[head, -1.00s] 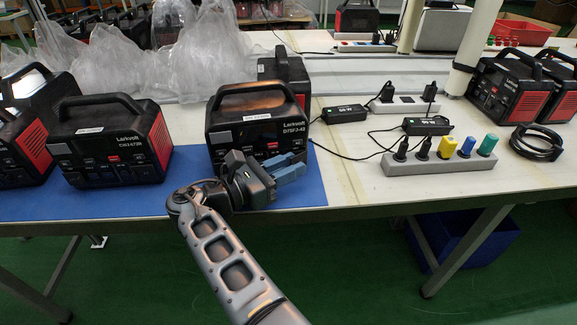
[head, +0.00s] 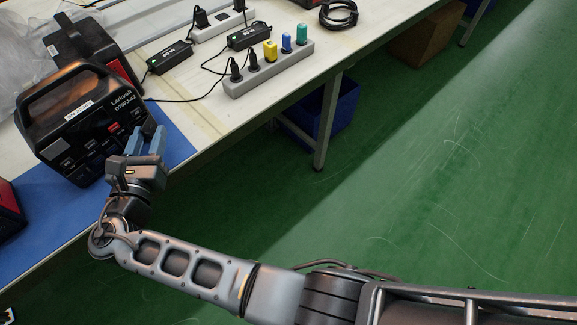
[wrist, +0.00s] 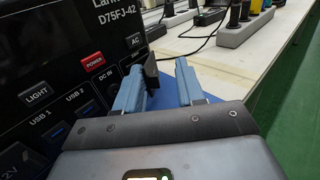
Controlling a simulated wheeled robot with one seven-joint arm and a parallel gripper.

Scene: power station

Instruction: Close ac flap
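The black power station (head: 68,150), labelled D75FJ-42, stands on the blue mat at the left of the head view. Its front panel (wrist: 50,75) fills the left of the wrist view, with the AC button (wrist: 121,41) near its right side. A dark flap (wrist: 150,70) sticks out from the panel below that button. My gripper (head: 147,138) is at the panel's right side. In the wrist view its blue fingers (wrist: 160,72) are apart, with the flap in the gap, nearer the left finger. Whether a finger touches the flap is unclear.
Another power station (head: 90,48) stands behind. A grey power strip (head: 268,72) with several plugs, adapters and cables lies to the right on the white table. A blue bin (head: 335,108) is under the table. The green floor (head: 430,190) at right is open.

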